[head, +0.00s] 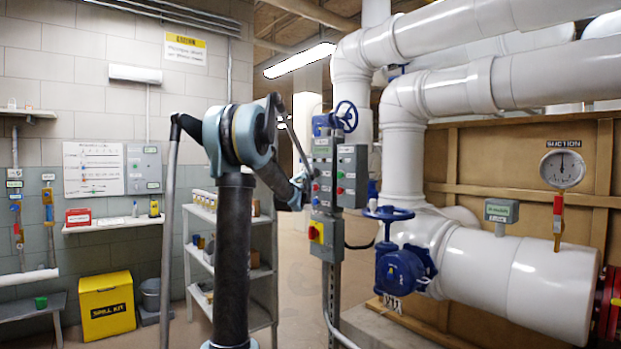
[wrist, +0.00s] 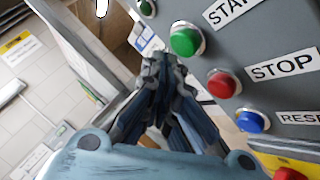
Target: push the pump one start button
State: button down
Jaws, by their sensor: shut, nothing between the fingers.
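The grey control panel (head: 322,160) stands on a post near the middle of the head view. In the wrist view, its face (wrist: 270,35) carries a green button (wrist: 186,39) beside a START label, a red button (wrist: 223,83) beside STOP and a blue button (wrist: 252,122) beside a partly cut-off RESET label. Another green button (wrist: 147,8) is at the top edge. No pump number is readable on the labels. My gripper (wrist: 162,58) is shut and empty, its tips just left of and below the green START button. A gap to the button is hard to judge.
A second grey button box (head: 352,175) adjoins the panel, with a yellow-and-red switch (head: 316,232) below. Blue valve wheels (head: 389,213) and white pipes (head: 500,270) fill the right. A shelf unit (head: 262,272) stands behind my arm.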

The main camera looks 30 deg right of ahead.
jog(key=shift+d, duration=0.15)
jog(key=shift+d, duration=0.3)
jog(key=shift+d+r, duration=0.1)
jog(key=shift+d, duration=0.35)
dwell(0.8)
jog(key=shift+a, duration=0.9)
jog(key=a, duration=0.5)
jog(key=shift+s, duration=0.25)
dwell(0.7)
